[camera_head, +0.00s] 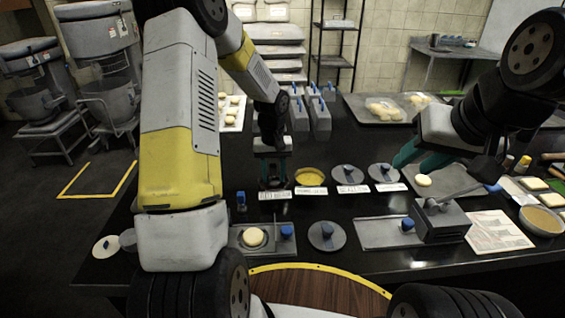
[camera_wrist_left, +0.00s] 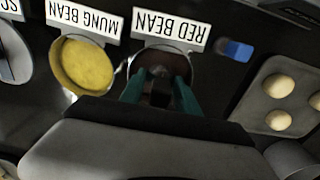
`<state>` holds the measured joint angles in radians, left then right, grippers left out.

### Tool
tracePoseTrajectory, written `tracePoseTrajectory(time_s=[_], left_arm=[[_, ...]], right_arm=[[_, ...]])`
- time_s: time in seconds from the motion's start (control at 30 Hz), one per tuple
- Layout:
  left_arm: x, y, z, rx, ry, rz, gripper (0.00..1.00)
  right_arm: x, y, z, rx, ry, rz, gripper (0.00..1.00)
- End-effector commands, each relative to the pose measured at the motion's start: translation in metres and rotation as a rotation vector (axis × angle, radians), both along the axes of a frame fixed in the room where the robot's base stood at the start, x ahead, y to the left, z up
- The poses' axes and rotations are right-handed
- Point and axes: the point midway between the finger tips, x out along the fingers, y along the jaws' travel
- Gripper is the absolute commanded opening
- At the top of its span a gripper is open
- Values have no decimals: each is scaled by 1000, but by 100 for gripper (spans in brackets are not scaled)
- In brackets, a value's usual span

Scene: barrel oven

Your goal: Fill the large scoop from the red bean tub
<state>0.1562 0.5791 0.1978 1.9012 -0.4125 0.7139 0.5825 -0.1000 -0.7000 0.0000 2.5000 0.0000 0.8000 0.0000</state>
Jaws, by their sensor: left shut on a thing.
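The red bean tub (camera_wrist_left: 160,58) is the round one beside the RED BEAN label in the left wrist view, with dark red-brown filling in it. My left gripper (camera_wrist_left: 160,95) is over this tub, pointing down. Its teal fingers are shut on a dark upright handle, which I take to be the large scoop's (camera_wrist_left: 161,93). The scoop's bowl is hidden, so I cannot tell how full it is. In the head view my left gripper (camera_head: 273,168) is behind the RED BEAN label. My right gripper (camera_head: 421,160) is open and empty, to the right above the table.
The yellow mung bean tub (camera_head: 310,177) stands just right of the red bean tub. Lidded tubs (camera_head: 347,174) follow further right. Grey containers (camera_head: 318,118) stand behind. A tray with a dough piece (camera_head: 254,237) lies in front, beside a small blue-topped item (camera_head: 241,200).

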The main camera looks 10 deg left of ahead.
Motion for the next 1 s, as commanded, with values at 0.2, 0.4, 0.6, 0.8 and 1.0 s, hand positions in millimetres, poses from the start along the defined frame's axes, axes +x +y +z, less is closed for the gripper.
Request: tracePoseTrajectory(time_s=[0.2,0.4,0.6,0.8,1.0], left_arm=[[0,0,-3,0,0,0,2],[0,0,-5,0,0,0,2],[0,0,-6,0,0,0,2],[0,0,-7,0,0,0,2],[0,0,-8,0,0,0,2]], right_arm=[[0,0,0,0,0,0,36],[0,0,0,0,0,0,36],[0,0,0,0,0,0,36],[0,0,0,0,0,0,36],[0,0,0,0,0,0,36]])
